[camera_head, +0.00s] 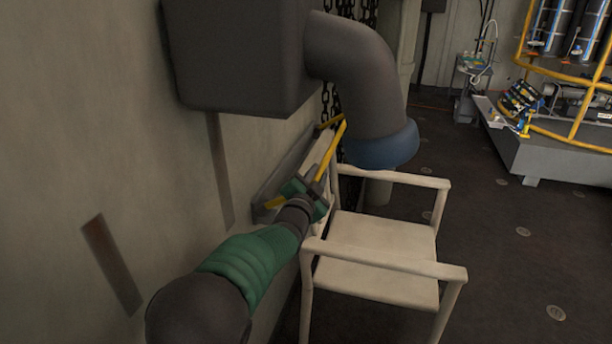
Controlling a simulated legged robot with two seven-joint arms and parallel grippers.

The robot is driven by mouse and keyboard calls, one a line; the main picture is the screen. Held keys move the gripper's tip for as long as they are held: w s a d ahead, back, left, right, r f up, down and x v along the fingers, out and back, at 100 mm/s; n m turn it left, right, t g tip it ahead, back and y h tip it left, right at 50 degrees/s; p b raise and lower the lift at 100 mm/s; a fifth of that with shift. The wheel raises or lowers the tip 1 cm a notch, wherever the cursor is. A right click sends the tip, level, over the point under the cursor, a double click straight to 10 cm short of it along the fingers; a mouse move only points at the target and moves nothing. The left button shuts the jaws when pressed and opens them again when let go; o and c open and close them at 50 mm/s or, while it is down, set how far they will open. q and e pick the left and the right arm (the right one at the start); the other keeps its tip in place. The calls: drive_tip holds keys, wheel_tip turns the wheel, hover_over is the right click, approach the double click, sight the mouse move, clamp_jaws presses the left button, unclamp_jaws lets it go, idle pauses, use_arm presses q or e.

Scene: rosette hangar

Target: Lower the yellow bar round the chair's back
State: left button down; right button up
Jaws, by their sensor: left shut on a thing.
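The white chair (384,236) stands against the wall, its seat and two armrests in plain view. Its back is on the wall side and is partly hidden by my left arm and gripper. My right gripper is not in view.
A large dark box (240,60) with a thick bent pipe (357,65) ending in a blue collar (384,147) overhangs the chair's back. Chains hang behind it. A platform with yellow rails (566,78) stands at the far right. The floor right of the chair is mostly clear.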

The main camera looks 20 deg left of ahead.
use_arm(q)
drive_tip(key=d+f+m+b, duration=0.3)
drive_tip(key=f+m, duration=0.2)
drive_tip(key=f, duration=0.4)
drive_tip(key=shift+d+f+m+b, duration=0.15)
drive_tip(key=shift+f+m+b, duration=0.15)
drive_tip(key=shift+f+m, duration=0.1)
drive_tip(key=shift+s+f, duration=0.15)
drive_tip(key=shift+f, duration=0.15)
drive_tip(key=c, duration=1.3)
unclamp_jaws()
drive_tip(key=shift+r, duration=0.1)
drive_tip(key=shift+r, duration=0.15)
